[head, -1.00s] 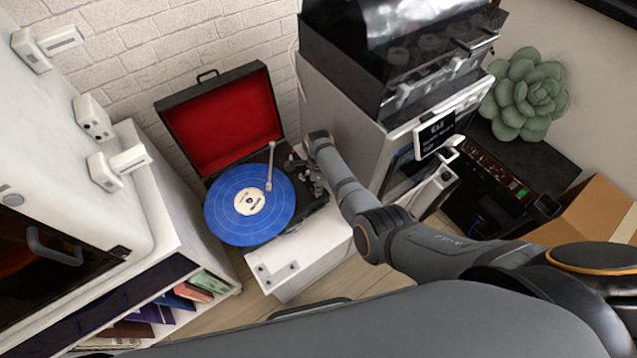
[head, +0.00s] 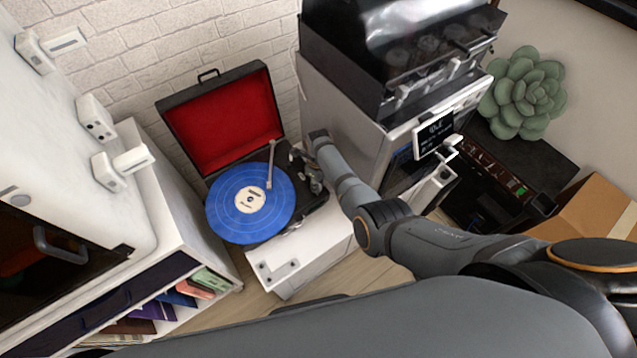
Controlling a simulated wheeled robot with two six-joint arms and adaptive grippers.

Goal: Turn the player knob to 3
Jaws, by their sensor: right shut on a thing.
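The record player (head: 222,179) is an open case with a red-lined lid (head: 225,120), standing on a white cabinet. A blue record (head: 250,203) lies on its platter, and the pale tonearm (head: 270,165) reaches over the record's right part. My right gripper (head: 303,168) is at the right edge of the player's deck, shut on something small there. The player knob and its setting are hidden behind the gripper, so I cannot read them. My left gripper is not in view.
A white machine with a dark hood (head: 400,50) and small screen (head: 434,135) stands close to the right of my right arm. A succulent (head: 525,93) and cardboard box (head: 580,208) are further right. A white shelf unit (head: 180,220) is at left.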

